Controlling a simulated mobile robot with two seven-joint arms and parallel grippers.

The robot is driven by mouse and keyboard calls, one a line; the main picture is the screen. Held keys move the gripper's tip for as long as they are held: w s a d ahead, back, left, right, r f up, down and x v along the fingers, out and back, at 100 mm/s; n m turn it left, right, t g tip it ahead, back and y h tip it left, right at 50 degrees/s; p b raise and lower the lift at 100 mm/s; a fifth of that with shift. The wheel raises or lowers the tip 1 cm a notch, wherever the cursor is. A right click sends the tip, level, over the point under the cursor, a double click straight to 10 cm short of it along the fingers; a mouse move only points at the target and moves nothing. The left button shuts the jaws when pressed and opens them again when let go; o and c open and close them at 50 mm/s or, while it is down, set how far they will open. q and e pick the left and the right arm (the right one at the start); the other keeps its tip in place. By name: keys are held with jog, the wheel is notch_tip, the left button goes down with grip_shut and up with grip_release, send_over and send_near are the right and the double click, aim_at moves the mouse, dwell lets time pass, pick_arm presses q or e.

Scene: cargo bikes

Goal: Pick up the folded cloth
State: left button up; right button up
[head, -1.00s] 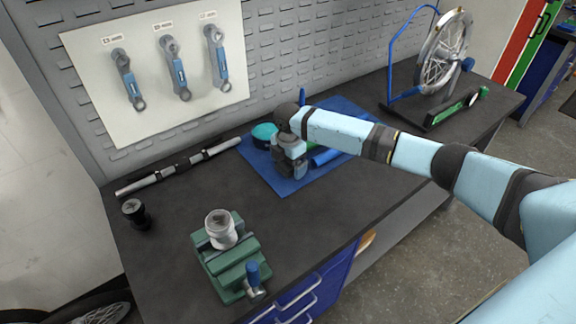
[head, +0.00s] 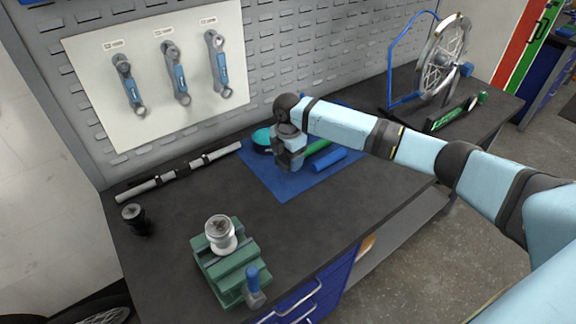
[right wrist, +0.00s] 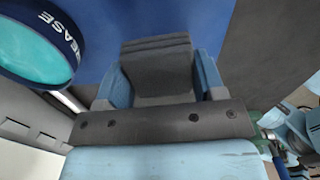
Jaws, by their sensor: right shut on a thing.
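My right gripper (head: 289,167) is over the blue mat (head: 272,182) on the workbench, pointing down. In the head view the cloth is mostly hidden by the gripper, and I cannot tell the exact gap to the mat. My left gripper is not in view.
A teal-lidded grease tin (head: 263,137) is close by the gripper; it also shows in the right wrist view (right wrist: 30,40). A green tube (head: 316,147) and blue roll (head: 329,161) lie on the mat. A green vise (head: 228,272) stands at the front; a wheel stand (head: 442,58) at the right.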

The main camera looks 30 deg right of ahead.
notch_tip(320, 180, up, 16)
jog(key=shift+f, duration=0.1)
jog(key=o, duration=0.4)
jog(key=c, duration=0.3)
jog(key=shift+c, duration=0.2)
